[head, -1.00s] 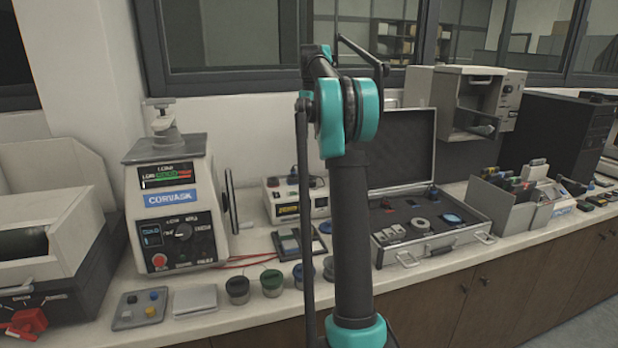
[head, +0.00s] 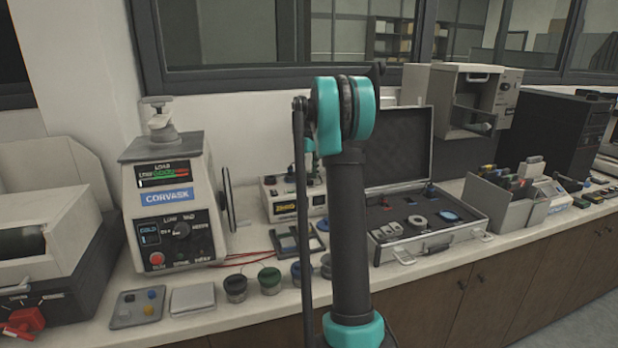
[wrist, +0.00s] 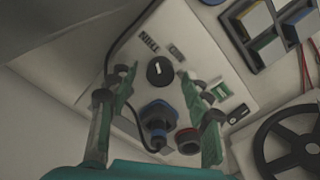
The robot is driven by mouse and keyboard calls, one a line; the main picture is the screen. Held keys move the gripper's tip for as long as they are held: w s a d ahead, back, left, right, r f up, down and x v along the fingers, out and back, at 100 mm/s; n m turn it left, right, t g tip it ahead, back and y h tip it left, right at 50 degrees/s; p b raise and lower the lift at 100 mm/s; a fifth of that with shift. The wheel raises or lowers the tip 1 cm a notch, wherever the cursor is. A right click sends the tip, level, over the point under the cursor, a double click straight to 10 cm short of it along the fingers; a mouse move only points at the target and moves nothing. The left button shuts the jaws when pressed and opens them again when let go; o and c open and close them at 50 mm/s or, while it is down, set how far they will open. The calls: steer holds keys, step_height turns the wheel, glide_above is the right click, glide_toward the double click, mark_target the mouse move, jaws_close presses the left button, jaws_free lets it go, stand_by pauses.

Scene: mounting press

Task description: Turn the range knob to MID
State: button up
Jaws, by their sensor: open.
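In the wrist view, a round black knob (wrist: 160,71) with a short white pointer mark sits on a pale instrument box (wrist: 135,58). The pointer runs nearly up and down in the picture. My gripper (wrist: 158,86) is open, with the knob between and just beyond its fingertips; I see no contact. The label beside the knob is too blurred to read surely. In the head view, the press (head: 170,185) marked CORVASK has a dark dial (head: 182,230) on its front panel, its lettering unclear. I cannot tell which of these is the range knob. My arm mostly hides my gripper in the head view.
A blue-collared plug (wrist: 157,118) with a cable and a red-ringed post (wrist: 188,140) stand close to the knob, between my fingers. A black handwheel (wrist: 290,140) is at lower right. An open case (head: 425,220) stands right of my arm.

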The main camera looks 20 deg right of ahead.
steer(key=shift+f, duration=0.3)
steer(key=shift+c, duration=0.5)
jaws_close()
steer(key=shift+m, duration=0.5)
steer(key=m, duration=0.4)
steer(key=shift+m, duration=0.3)
steer(key=m, duration=0.6)
